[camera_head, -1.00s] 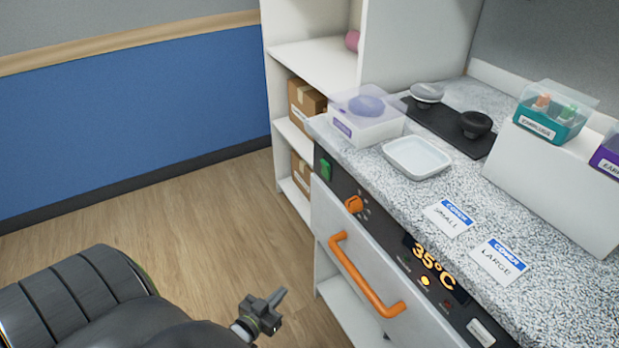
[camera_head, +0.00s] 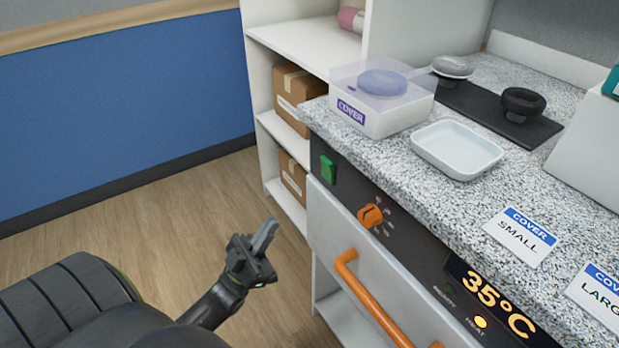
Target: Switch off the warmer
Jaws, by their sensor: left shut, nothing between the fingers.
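The warmer (camera_head: 347,226) is a drawer unit under the speckled counter, with a dark control strip along its top. A green rocker switch (camera_head: 328,169) sits at the strip's left end. An orange knob (camera_head: 370,215) is to its right. The display (camera_head: 497,306) reads 35°C, with a yellow light (camera_head: 481,322) lit below it. An orange handle (camera_head: 372,300) crosses the drawer front. My left gripper (camera_head: 271,240) is shut and empty, in front of the warmer's left end, lower than the switch and apart from it. My right gripper is out of view.
On the counter (camera_head: 400,185) stand a clear-lidded COVER box (camera_head: 380,105), a white tray (camera_head: 457,149), a black mat (camera_head: 490,115) with two round items, and cards marked SMALL (camera_head: 521,237) and LARGE. White shelves (camera_head: 262,100) with cardboard boxes stand behind the warmer's left end. Open floor lies left.

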